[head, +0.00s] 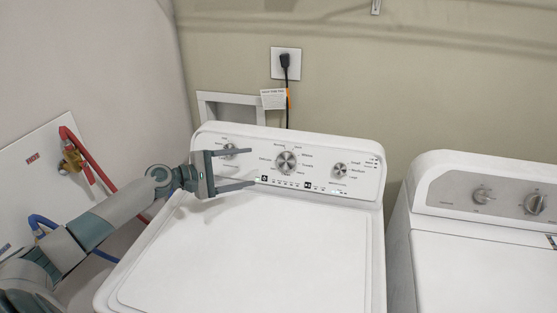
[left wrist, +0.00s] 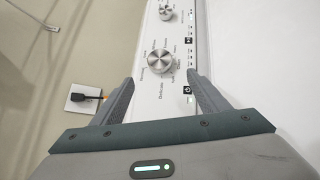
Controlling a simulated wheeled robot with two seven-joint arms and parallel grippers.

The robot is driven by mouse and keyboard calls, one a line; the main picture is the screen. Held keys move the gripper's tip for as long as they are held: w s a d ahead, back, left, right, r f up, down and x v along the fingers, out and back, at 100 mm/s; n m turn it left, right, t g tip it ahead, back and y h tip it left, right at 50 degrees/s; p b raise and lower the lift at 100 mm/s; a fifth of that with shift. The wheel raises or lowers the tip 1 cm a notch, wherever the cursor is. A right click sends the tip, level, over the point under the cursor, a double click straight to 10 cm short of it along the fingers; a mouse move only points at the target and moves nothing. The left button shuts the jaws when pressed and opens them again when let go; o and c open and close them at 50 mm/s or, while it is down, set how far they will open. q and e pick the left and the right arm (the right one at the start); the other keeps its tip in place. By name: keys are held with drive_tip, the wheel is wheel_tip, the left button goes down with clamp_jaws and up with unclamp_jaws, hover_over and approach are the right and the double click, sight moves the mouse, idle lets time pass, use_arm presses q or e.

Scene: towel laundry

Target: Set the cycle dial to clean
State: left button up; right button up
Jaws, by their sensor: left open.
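The white washer (head: 246,243) has a control panel along its back with a large silver cycle dial (head: 286,161) in the middle, ringed by small labels. The cycle dial also shows in the left wrist view (left wrist: 159,60), just beyond my fingertips. Its pointer setting is too small to read. My left gripper (head: 252,167) is open and empty, its fingers pointing right along the panel toward the dial, apart from it. In the left wrist view, the two fingers (left wrist: 160,80) frame the space just short of the dial. My right gripper is not in view.
A smaller knob (head: 340,169) sits right of the cycle dial; another (head: 230,150) sits left, behind my gripper fingers. A second white machine (head: 490,240) stands at right. A wall outlet (head: 286,63) with a plugged cord is behind. Red and blue hoses run along the left wall.

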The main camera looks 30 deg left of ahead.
sight(284, 161)
use_arm(q)
drive_tip(key=p+x, duration=0.3)
drive_tip(key=x, duration=0.8)
drive_tip(key=shift+d+r+p, duration=0.1)
drive_tip(key=shift+p, duration=0.3)
drive_tip(key=shift+w+d+f, duration=0.2)
drive_tip(key=shift+w+d, duration=0.15)
drive_tip(key=shift+w, duration=0.15)
drive_tip(key=c, duration=1)
